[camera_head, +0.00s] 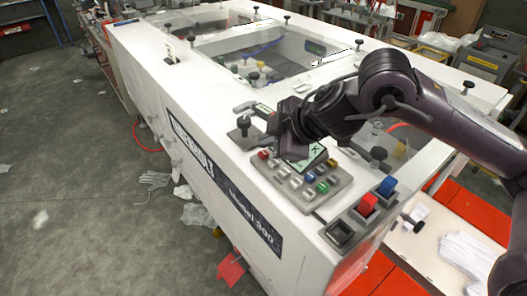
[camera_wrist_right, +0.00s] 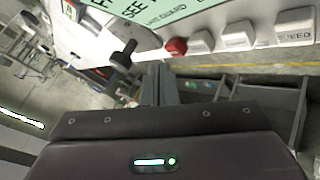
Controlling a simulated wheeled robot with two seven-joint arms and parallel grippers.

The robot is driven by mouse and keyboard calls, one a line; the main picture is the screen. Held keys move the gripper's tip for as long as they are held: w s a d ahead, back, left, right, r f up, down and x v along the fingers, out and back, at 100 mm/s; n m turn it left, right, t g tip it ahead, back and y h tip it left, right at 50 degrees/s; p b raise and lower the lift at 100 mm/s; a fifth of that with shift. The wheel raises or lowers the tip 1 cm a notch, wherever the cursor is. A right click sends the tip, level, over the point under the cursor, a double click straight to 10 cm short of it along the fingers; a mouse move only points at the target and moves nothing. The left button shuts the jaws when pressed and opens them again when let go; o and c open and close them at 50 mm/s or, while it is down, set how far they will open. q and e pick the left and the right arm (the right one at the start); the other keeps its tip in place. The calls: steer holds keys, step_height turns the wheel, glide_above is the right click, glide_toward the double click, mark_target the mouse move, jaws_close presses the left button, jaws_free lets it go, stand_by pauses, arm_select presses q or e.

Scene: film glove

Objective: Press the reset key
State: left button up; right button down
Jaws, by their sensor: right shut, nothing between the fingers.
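A grey key panel (camera_head: 338,183) with several white and coloured keys sits on top of the white machine. A red key (camera_head: 264,154) is at its upper left end; it also shows in the right wrist view (camera_wrist_right: 176,46), beside a row of white keys (camera_wrist_right: 237,36). I cannot read a reset label on any key. My right gripper (camera_head: 287,157) is shut and empty, over the panel close to its red-key end. In the right wrist view its fingers (camera_wrist_right: 161,78) point toward the red key; I cannot tell whether they touch it. My left gripper is out of view.
A lit display (camera_head: 314,158) is partly hidden behind my right gripper. A black knob (camera_head: 243,124) stands left of the panel. Red and blue rocker switches (camera_head: 367,204) are at the right. Clear guards and more knobs stand behind.

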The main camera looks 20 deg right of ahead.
steer(key=shift+f, duration=0.4)
steer(key=shift+f+b, duration=0.45)
steer(key=shift+b, duration=0.05)
stand_by(0.7)
steer(key=shift+r, duration=0.1)
steer(key=shift+r+p, duration=0.8)
steer(key=shift+p, duration=0.15)
step_height(320, 180, up, 5)
steer(key=p, duration=0.4)
steer(key=shift+p, duration=0.4)
